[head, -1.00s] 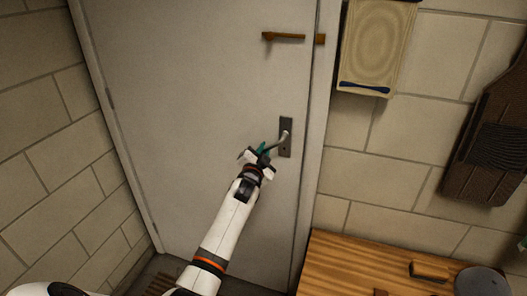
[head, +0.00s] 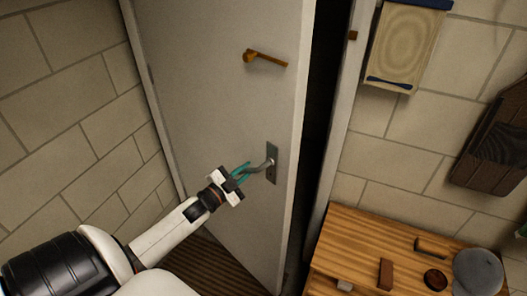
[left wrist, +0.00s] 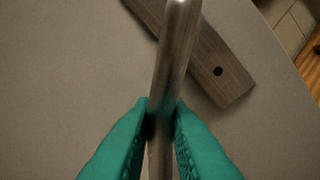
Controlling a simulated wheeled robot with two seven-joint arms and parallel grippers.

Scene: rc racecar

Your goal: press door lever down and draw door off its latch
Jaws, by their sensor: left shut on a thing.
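The pale grey door (head: 205,95) stands ajar in the head view, with a dark gap along its right edge. Its metal lever (head: 262,166) sits on a dark latch plate (head: 272,150) near that edge. My left gripper (head: 241,172) is shut on the lever from the left. In the left wrist view the lever (left wrist: 172,60) runs up between the two teal fingers (left wrist: 160,135), which touch it on both sides. The plate (left wrist: 215,65) lies behind it with a round hole. My right gripper is not in view.
The door frame (head: 340,125) stands right of the gap. A wooden bench (head: 345,235) at the lower right holds a brown block (head: 386,273) and a grey round item (head: 478,271). A brown latch bar (head: 265,58) sits higher on the door.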

